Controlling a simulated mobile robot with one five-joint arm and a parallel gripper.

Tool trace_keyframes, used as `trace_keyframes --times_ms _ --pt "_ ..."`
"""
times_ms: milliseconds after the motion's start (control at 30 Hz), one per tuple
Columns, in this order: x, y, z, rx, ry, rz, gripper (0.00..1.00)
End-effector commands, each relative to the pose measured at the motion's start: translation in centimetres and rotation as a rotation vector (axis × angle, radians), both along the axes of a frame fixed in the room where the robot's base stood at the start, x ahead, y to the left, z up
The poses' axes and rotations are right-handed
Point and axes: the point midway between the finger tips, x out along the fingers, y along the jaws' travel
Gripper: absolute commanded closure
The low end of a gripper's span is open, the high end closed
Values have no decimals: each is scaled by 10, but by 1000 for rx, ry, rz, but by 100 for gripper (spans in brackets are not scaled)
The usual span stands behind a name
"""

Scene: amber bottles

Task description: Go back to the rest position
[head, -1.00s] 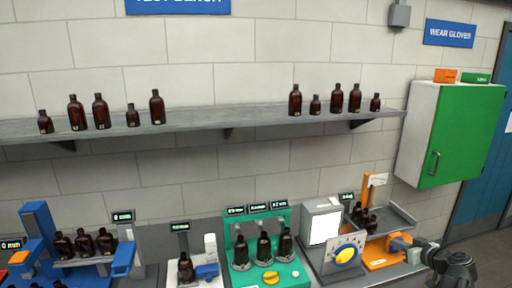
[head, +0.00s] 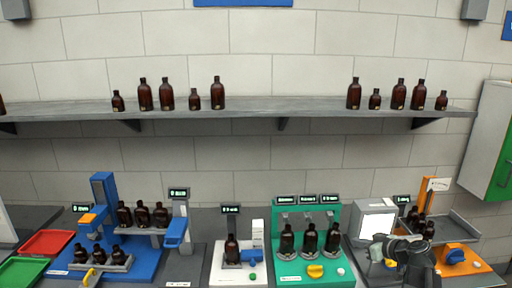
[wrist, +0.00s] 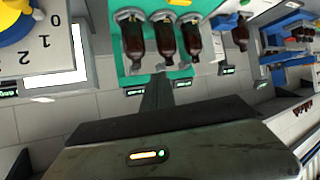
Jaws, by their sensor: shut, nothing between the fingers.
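My gripper (wrist: 157,92) is shut and empty in the wrist view, its dark fingers together. In the head view my arm's end (head: 382,247) is at the lower right, in front of the white box station (head: 374,217), and hides its dial. The wrist view shows that station's scale and blue and yellow dial (wrist: 14,22) at the upper left. No bottle touches my gripper.
A green station (head: 288,270) with several amber bottles stands left of my arm, an orange station (head: 465,258) right of it. A white station (head: 225,274), a blue station (head: 135,262) and red (head: 47,243) and green (head: 22,272) trays lie further left. The shelf (head: 290,109) holds several bottles.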

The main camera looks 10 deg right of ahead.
Motion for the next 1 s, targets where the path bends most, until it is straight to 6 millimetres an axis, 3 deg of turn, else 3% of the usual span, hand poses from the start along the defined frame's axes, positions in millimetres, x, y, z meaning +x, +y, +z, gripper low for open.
trace_keyframes --times_ms 33,200,300,400,500,600,800,1000 --pt "11 46 -20 -14 28 71 100" --pt "19 185 -72 -57 184 264 100" --pt "6 252 -102 -85 304 339 100" --pt "-14 303 -130 -119 431 374 100" --pt "-41 341 -157 -164 575 367 100" --pt "-75 356 -182 -224 750 269 100" --pt "-116 305 -192 -255 993 -122 100" --pt "-128 284 -193 -194 1074 -344 100"
